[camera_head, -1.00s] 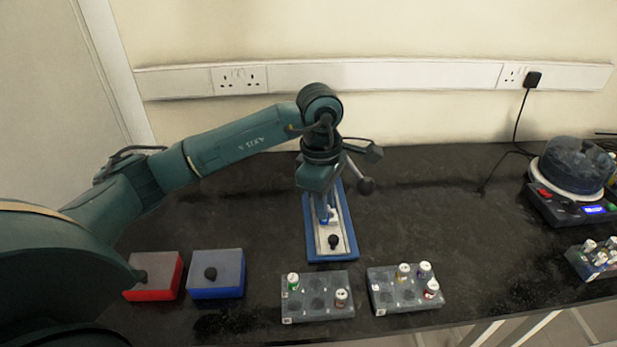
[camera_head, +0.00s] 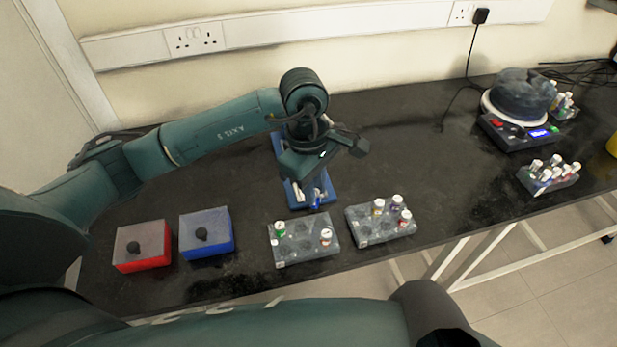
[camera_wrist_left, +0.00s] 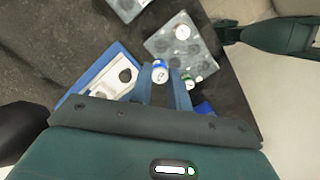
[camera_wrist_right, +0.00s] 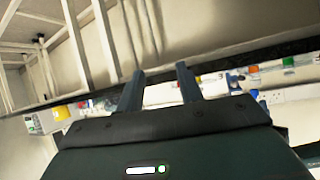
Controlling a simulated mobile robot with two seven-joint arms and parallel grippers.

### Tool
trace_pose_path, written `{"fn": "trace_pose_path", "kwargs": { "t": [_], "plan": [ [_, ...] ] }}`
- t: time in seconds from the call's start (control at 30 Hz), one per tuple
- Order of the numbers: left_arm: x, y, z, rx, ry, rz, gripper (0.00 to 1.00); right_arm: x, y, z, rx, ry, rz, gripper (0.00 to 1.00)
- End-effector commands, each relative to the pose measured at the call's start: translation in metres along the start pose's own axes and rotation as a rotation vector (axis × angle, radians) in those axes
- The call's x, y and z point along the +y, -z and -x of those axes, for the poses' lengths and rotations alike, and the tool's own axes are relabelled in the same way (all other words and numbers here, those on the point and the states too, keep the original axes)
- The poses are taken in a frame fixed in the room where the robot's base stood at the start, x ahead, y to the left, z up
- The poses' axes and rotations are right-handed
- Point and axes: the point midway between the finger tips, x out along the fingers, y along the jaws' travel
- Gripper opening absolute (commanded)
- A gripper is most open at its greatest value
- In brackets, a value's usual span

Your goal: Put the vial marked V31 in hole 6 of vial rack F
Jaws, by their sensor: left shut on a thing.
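My left gripper (camera_head: 316,204) is shut on a vial (camera_wrist_left: 160,70) with a white and blue cap. It holds the vial above the front end of the blue-edged tray. Two grey racks stand in front: the left rack (camera_head: 297,254) holds a green-marked vial (camera_head: 280,228) and a red-marked vial (camera_head: 326,237); the right rack (camera_head: 372,240) holds three vials. The left rack also shows in the left wrist view (camera_wrist_left: 163,45), close beside the held vial. Rack letters and vial marks are too small to read. My right gripper (camera_wrist_right: 160,75) is open and empty.
The blue-edged tray (camera_head: 329,186) lies under my left gripper. Red (camera_head: 142,262) and blue (camera_head: 208,246) boxes with black knobs stand left of the racks. A centrifuge-like device (camera_head: 518,115) and another vial rack (camera_head: 548,184) stand at right. The table between is clear.

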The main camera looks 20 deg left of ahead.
Motion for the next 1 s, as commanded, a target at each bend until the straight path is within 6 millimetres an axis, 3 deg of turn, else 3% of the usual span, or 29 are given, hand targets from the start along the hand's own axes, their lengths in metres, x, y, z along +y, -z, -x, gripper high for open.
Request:
{"fn": "trace_pose_path", "kwargs": {
  "t": [0.37, 1.0],
  "plan": [
    [-0.001, -0.005, -0.004, -0.007, -0.004, 0.046, 0.0, 0.0, -0.003, 0.0, -0.01, -0.001, 0.004, 0.36],
    [-0.001, -0.001, -0.041, -0.007, -0.004, 0.045, 0.0, -0.009, 0.002, -0.004, 0.033, 0.024, 0.005, 0.36]
  ]
}}
